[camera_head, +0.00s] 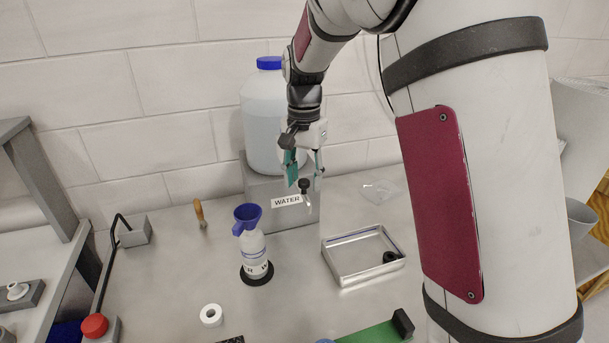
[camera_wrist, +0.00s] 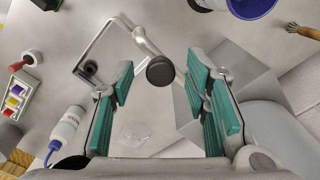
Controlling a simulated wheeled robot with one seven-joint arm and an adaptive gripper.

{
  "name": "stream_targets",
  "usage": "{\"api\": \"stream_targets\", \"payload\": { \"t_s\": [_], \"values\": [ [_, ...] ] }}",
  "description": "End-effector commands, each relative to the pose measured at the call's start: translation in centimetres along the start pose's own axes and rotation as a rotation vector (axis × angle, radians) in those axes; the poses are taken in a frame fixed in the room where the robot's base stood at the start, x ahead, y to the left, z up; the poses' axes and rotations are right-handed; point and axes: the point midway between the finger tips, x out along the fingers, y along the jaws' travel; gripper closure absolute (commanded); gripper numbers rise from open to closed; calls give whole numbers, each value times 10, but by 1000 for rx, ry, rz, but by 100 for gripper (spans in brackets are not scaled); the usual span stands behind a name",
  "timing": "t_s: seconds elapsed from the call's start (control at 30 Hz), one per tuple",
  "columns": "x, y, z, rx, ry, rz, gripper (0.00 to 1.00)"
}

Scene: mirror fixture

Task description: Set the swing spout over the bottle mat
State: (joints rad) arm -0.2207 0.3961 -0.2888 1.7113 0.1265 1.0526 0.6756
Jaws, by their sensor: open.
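The swing spout (camera_head: 307,202) is a short metal tube with a black knob, on the front of the grey stand labelled WATER. In the wrist view the spout (camera_wrist: 143,40) and its round black knob (camera_wrist: 160,71) show between my fingers. The black bottle mat (camera_head: 246,281) lies on the bench, left of and nearer than the spout. A white bottle (camera_head: 254,257) with a blue funnel (camera_head: 247,215) stands upright on it. The spout points away from the mat, toward the tray side. My gripper (camera_head: 304,172) (camera_wrist: 165,88) is open, its green pads on either side of the knob without visible contact.
A metal tray (camera_head: 338,272) with a black ring (camera_head: 390,257) stands right of the mat. A large water jug (camera_head: 262,110) sits on the stand (camera_head: 262,190). A wooden-handled brush (camera_head: 200,212) and a white ring (camera_head: 211,315) lie left. The bench between mat and tray is clear.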

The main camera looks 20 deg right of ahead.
Motion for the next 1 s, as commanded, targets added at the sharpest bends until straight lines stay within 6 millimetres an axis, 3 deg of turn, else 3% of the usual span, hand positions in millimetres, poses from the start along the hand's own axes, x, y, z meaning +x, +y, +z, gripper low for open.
{"api": "stream_targets", "payload": {
  "t_s": [0.2,0.4,0.77,1.0],
  "values": [
    [0,0,0,0,0,0,57],
    [0,0,0,0,0,0,100],
    [0,-2,2,19,0,0,100],
    [-1,-14,12,126,0,-1,100]
  ]
}}
